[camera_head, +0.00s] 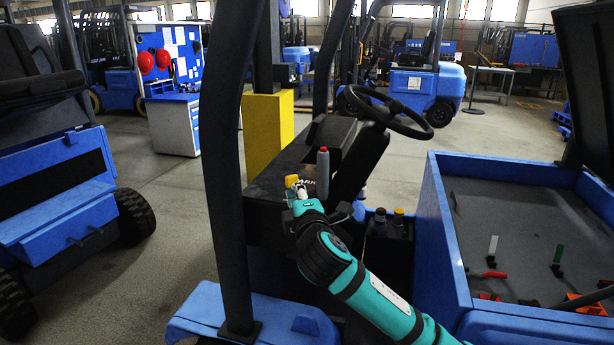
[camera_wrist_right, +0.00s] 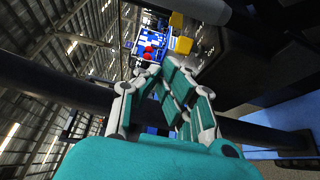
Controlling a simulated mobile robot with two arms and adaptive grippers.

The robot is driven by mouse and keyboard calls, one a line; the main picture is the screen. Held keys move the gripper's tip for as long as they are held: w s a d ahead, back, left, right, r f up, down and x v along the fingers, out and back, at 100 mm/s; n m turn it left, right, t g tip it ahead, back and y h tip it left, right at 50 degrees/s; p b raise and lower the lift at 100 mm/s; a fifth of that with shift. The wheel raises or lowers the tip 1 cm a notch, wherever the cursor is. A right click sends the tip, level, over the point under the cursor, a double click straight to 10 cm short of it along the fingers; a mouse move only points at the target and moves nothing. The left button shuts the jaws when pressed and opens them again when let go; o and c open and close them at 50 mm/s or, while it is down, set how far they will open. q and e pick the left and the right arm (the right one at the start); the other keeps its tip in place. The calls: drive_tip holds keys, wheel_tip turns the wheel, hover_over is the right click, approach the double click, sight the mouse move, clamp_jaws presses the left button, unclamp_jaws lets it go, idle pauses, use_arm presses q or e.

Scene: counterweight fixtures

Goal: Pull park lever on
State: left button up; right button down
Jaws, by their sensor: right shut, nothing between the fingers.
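On the black cowl (camera_head: 268,186) of the forklift, an upright grey lever handle (camera_head: 323,176) with a red top stands beside pale lettering that reads in part "ARK". A small yellow knob (camera_head: 291,181) sits just left of it. I cannot tell for sure which one is the park lever. My right gripper (camera_head: 299,192) is at the cowl, just below the yellow knob in the picture and left of the grey handle. Its fingers are shut and empty, and also show in the right wrist view (camera_wrist_right: 168,72). The lever bases are partly hidden. My left gripper is not in view.
The steering wheel (camera_head: 388,112) is behind and right of the handle. A black post (camera_head: 222,170) rises left of my arm. Two small capped levers (camera_head: 399,216) stand right of my wrist. An open blue compartment (camera_head: 440,235) with several small levers is at right.

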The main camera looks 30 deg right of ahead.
drive_tip(key=w+d+p, duration=0.2)
drive_tip(key=w+d, duration=0.1)
drive_tip(key=w+d+p, duration=0.2)
drive_tip(key=d, duration=0.1)
drive_tip(key=shift+w+d, duration=0.25)
drive_tip(key=shift+w, duration=0.15)
drive_tip(key=shift+w+a, duration=0.1)
drive_tip(key=shift+w, duration=0.05)
